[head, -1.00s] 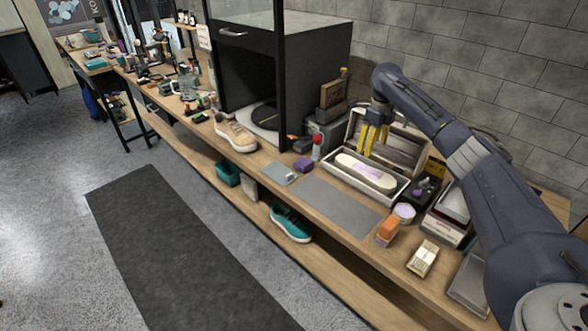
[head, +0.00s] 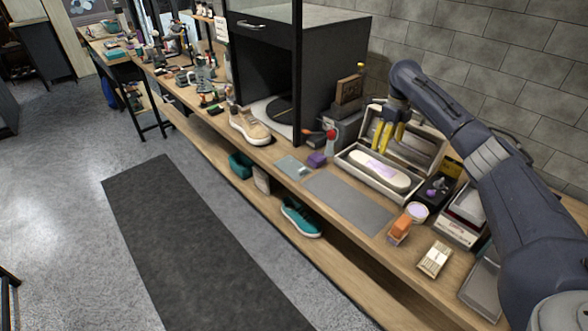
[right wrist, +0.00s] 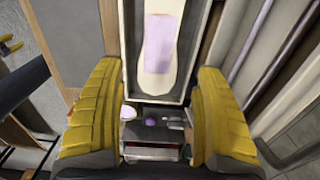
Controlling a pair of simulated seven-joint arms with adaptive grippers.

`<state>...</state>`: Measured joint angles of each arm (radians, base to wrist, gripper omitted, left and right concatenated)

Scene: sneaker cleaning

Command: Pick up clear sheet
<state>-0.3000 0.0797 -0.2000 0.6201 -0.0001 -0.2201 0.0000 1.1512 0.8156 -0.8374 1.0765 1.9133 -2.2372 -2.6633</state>
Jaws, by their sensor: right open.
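A thin, flat, pale blue-grey sheet (head: 292,167), which looks translucent, lies on the bench left of a purple block (head: 317,159). A lilac patch lies on a cream, sole-shaped piece (head: 388,178) in a long open box (head: 352,177); I cannot tell whether this patch is a clear sheet. My right gripper (head: 388,146) has yellow fingers spread apart and empty, above the back of the long box. In the right wrist view, the fingers (right wrist: 155,80) stand wide apart, with the lilac patch (right wrist: 160,42) ahead between them. My left gripper is not in view.
A grey mat (head: 350,202) lies bare in front of the long box. A beige shoe (head: 249,127) and a dark cabinet (head: 290,70) stand to the left. An orange block (head: 399,228) and a round tub (head: 417,211) stand at the right. A teal shoe (head: 301,218) is on the lower shelf.

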